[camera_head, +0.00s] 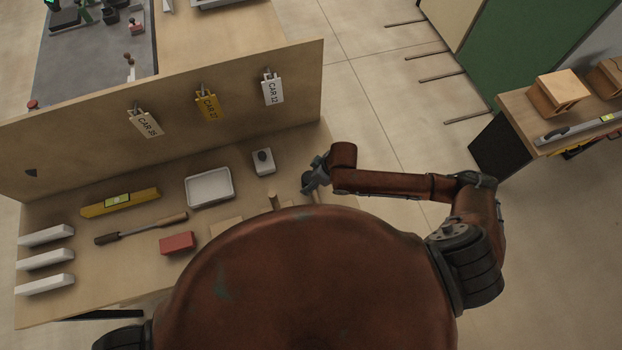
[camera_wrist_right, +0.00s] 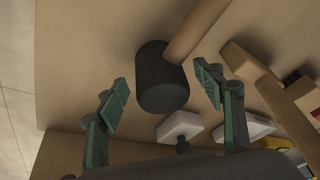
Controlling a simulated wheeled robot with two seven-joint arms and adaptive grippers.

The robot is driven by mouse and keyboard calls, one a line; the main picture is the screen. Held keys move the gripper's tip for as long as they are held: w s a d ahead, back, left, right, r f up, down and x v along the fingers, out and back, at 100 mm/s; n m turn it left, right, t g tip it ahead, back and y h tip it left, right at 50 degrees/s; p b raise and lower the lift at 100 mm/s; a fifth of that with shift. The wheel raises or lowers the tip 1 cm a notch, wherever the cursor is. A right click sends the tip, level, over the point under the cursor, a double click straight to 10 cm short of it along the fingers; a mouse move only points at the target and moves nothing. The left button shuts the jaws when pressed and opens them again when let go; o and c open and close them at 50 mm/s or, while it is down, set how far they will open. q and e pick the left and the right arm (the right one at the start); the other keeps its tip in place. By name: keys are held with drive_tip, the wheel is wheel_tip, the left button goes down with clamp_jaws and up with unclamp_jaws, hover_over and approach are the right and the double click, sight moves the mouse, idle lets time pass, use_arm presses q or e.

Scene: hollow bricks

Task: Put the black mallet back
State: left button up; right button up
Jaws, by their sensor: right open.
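The black mallet shows in the right wrist view: a black cylindrical head (camera_wrist_right: 162,85) with a pale wooden handle (camera_wrist_right: 205,28) running up and right. It lies on the wooden bench (camera_head: 240,228). My right gripper (camera_head: 313,180) is over the right end of the bench; in its wrist view the open fingers (camera_wrist_right: 163,90) stand on either side of the mallet head, with gaps showing, nothing held. In the head view my gripper and body hide most of the mallet. My left gripper is not in view.
Near the mallet lies a wooden tool (camera_wrist_right: 250,72). A white block with a dark knob (camera_head: 263,161), white tray (camera_head: 210,186), yellow level (camera_head: 120,202), long-handled tool (camera_head: 140,229) and red block (camera_head: 178,243) share the bench. An upright board (camera_head: 180,100) with hanging tags stands behind.

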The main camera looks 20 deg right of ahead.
drive_tip(key=v, duration=1.2)
